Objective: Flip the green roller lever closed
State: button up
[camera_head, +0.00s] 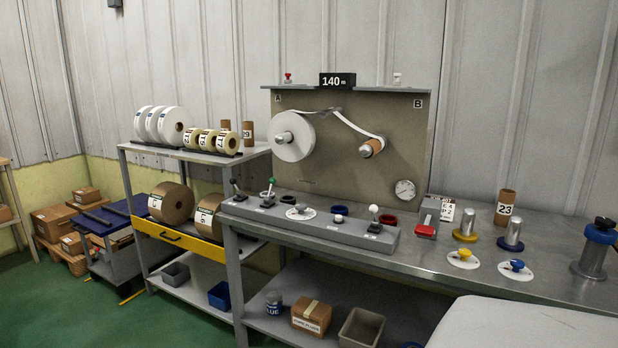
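The green-knobbed lever (271,185) stands on the left part of the long grey control box (300,222), at the front of the metal bench. Its green knob points up, with a slight tilt to the right. A dark lever (237,188) is to its left, and a white-knobbed lever (374,217) is at the right end of the box. My gripper is not in view, so its state and its distance from the lever are hidden.
A panel (350,150) with a white roll (293,137) and a strip running to a brown core (371,148) stands behind the box. Red and blue rings lie between them. Metal posts (466,228) and a cardboard core (505,207) stand to the right. A shelf with rolls (172,202) adjoins left.

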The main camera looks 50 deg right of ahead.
aim_at(268, 199)
jog(key=z, duration=1.35)
jog(key=i+j, duration=0.4)
jog(key=i, duration=0.2)
jog(key=i+j+z, duration=0.15)
jog(key=i+j, duration=0.2)
jog(key=i, duration=0.3)
jog(key=i+j, duration=0.5)
jog(key=i+l+z, duration=0.05)
jog(key=i, duration=0.05)
